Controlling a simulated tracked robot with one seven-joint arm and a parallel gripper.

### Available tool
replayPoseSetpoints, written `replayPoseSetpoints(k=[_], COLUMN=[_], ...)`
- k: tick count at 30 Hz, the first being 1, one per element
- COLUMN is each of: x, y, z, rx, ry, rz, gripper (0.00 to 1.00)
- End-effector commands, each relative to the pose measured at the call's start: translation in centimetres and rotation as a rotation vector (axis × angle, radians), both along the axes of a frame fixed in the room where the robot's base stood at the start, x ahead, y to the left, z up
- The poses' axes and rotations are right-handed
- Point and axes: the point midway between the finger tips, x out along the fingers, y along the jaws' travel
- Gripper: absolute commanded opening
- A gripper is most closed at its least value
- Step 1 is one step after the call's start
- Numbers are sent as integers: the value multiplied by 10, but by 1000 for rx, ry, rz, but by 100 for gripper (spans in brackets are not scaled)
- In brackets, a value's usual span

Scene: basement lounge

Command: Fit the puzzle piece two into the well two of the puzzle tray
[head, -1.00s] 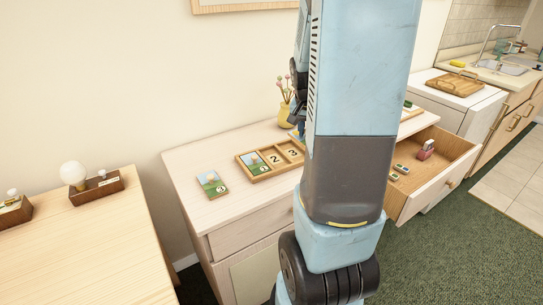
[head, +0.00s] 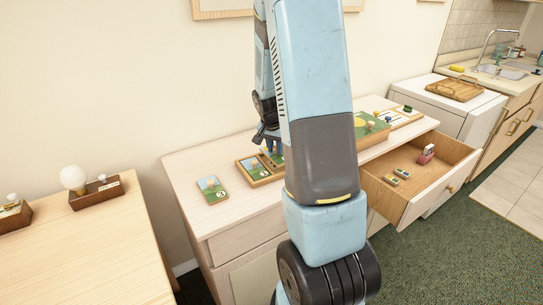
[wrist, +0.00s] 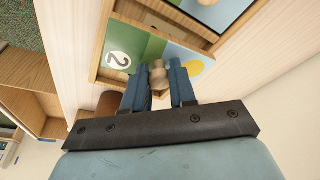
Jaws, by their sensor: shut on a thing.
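The puzzle tray (head: 262,179) is a wooden frame on the pale cabinet, with a picture piece in its left well. My arm hides its right part. My gripper (head: 270,146) is above the tray. In the wrist view my gripper (wrist: 158,84) is shut on the wooden knob of puzzle piece two (wrist: 119,59), which shows a white circled 2, green and blue areas and a yellow disc. The piece lies at the tray's well, with the tray's wooden rim (wrist: 98,42) beside it. I cannot tell whether it is fully seated. Well two is hidden beneath it.
A loose picture piece (head: 211,189) lies left of the tray. A picture board with knobs (head: 370,127) stands on the cabinet to the right. An open drawer (head: 432,182) holding small things juts out at the right. A wooden table (head: 75,245) stands at the left.

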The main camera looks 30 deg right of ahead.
Motion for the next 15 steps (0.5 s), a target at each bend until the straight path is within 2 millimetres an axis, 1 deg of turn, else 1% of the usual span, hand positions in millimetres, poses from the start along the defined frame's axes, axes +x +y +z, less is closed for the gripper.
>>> replayPoseSetpoints(k=[2,7,9,14,15], x=[3,2,2,3,3], y=[2,2,1,1,2], z=[-7,-30,-34,-34,-34], rx=[1,0,1,1,1], ry=[2,5,2,1,1], rz=[1,1,1,1,1], gripper=[0,0,0,0,27])
